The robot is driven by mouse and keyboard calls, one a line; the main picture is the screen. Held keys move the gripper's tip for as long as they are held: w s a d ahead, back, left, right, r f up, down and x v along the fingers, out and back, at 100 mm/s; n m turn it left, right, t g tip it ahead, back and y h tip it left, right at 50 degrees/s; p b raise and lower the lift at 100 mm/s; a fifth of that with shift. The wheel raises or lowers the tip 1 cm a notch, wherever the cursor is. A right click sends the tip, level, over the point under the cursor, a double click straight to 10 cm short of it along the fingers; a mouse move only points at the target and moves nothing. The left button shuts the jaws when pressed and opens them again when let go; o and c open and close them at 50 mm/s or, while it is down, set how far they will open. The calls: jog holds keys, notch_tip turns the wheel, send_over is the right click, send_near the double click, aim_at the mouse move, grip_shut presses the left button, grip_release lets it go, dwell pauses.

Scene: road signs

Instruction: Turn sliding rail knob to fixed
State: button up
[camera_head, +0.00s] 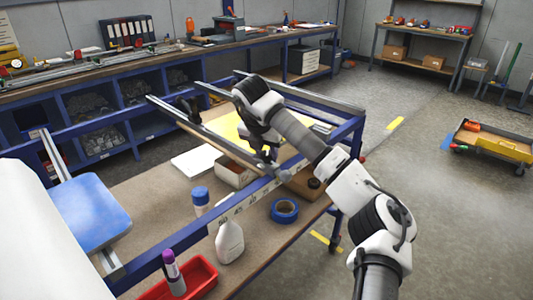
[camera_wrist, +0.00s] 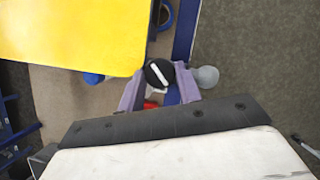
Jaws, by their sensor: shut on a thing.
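The rail knob (camera_wrist: 158,72) is a black round knob with a white bar across its top, slightly tilted in the wrist view. My gripper (camera_wrist: 160,84) has its purple fingers closed on the knob's two sides. In the head view my gripper (camera_head: 266,166) is low over the blue rail with the printed scale (camera_head: 228,212); the knob is hidden there behind the gripper. The blue rail also shows in the wrist view (camera_wrist: 184,32), running up past the knob. I cannot read any fixed mark.
A yellow sheet (camera_head: 228,128) lies beyond the gripper. A white bottle (camera_head: 229,242), a blue tape roll (camera_head: 284,210), a blue-capped bottle (camera_head: 200,198) and a red tray (camera_head: 203,274) stand close to the rail. Open floor (camera_head: 410,220) lies to the right.

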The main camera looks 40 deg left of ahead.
jog(key=shift+m, duration=0.5)
jog(key=shift+r, duration=0.1)
jog(key=o, duration=1)
jog(key=shift+c, duration=0.2)
jog(key=a+b+v, duration=0.1)
jog(key=b+v, duration=0.1)
jog(key=v, duration=1.1)
jog(key=shift+s+d+r+b, duration=0.25)
jog(key=shift+r+b, duration=0.05)
jog(key=shift+b, duration=0.1)
